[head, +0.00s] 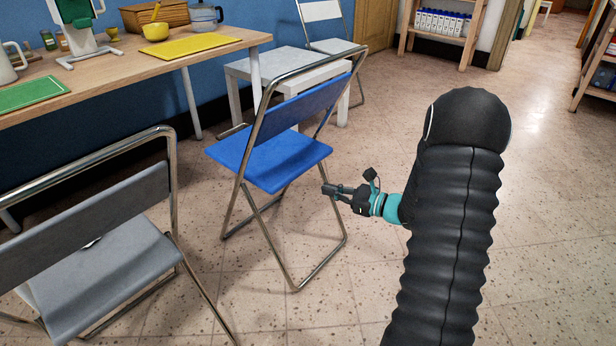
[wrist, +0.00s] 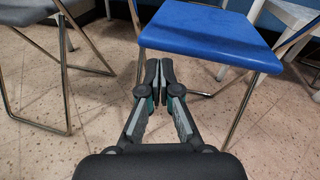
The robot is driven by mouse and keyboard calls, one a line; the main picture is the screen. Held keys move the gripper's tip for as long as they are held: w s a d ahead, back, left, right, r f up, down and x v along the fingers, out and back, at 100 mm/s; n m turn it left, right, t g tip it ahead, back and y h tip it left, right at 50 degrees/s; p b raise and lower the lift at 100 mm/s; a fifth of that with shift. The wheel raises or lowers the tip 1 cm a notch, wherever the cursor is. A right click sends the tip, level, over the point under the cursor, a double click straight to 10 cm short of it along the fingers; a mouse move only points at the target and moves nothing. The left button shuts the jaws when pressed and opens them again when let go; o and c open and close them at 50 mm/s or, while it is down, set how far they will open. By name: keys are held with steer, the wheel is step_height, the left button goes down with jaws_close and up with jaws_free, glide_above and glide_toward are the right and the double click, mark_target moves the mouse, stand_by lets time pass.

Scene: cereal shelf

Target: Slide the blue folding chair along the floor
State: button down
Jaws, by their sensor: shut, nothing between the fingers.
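The blue folding chair (head: 275,160) stands upright and unfolded on the speckled floor in the middle of the head view. It has a blue seat, a blue back panel and a shiny metal tube frame. My gripper (head: 326,189) is shut and empty at the chair's right side, near seat height, close to its frame in the picture; I cannot tell whether it touches. In the wrist view the blue seat (wrist: 210,32) fills the top right, and my closed fingers (wrist: 159,70) point toward the chair's legs below the seat edge.
A grey folding chair (head: 95,265) stands at the lower left. A wooden table (head: 110,88) with kitchen things runs along the blue wall. A white low table (head: 285,68) and a white folding chair (head: 322,12) stand behind the blue chair. The floor (head: 540,170) at right is clear.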

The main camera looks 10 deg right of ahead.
mark_target(303, 171)
steer(key=w+d+f+m+t+h, duration=0.2)
steer(key=d+f+m+t, duration=0.1)
steer(key=d+f+m, duration=0.15)
steer(key=shift+n, duration=0.35)
steer(key=x, duration=1.3)
steer(key=shift+w+d, duration=0.25)
steer(key=shift+w, duration=0.1)
steer(key=shift+w+b, duration=0.15)
steer(key=shift+b, duration=0.15)
